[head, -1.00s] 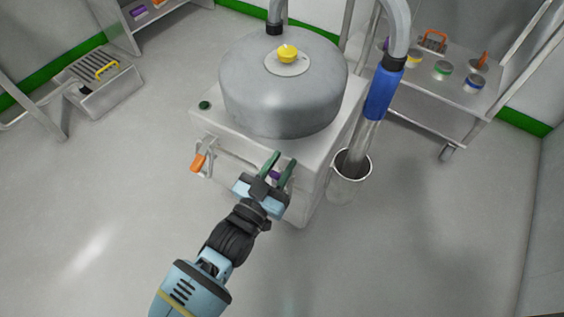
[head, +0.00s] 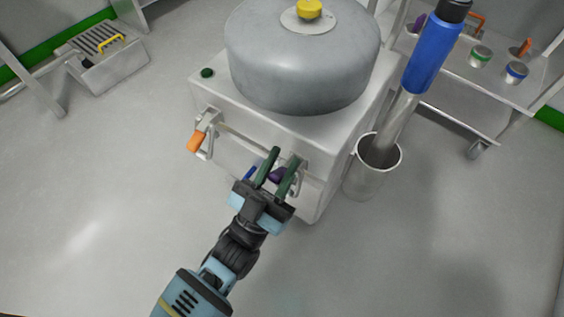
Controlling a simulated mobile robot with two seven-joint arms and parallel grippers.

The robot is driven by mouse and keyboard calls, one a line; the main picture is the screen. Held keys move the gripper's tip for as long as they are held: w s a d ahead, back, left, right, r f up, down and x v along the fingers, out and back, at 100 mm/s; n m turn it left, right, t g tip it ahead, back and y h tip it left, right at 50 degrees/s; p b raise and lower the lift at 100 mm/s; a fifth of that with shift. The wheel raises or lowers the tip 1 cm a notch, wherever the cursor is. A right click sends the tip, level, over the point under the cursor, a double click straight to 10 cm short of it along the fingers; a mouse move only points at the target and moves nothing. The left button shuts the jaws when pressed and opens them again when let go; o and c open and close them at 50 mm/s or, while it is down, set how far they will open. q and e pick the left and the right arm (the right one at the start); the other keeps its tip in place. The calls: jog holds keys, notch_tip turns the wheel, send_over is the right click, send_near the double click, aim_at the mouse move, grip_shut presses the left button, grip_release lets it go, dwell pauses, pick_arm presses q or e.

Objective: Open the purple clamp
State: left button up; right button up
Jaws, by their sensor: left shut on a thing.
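The purple clamp (head: 277,174) is on the front face of the white machine housing (head: 230,90), towards its right corner. Only part of its purple handle shows, between my fingers; the rest is hidden by my gripper. My left gripper (head: 284,156) reaches in from below with its dark green fingers on either side of the purple handle and is shut on it. The clamp's exact angle is hard to tell. My right gripper is out of the picture.
An orange-handled clamp (head: 196,142) is at the left of the same face, and a blue handle (head: 250,173) shows just left of my fingers. A metal bucket (head: 373,170) with a blue-gripped tube (head: 432,55) stands at right.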

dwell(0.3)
pick_arm(q)
jog(key=o, duration=1)
jog(key=shift+s+f, duration=0.1)
jog(key=shift+s+a+f, duration=0.2)
jog(key=shift+s+f, duration=0.05)
jog(key=p+v, duration=0.1)
jog(key=v, duration=0.6)
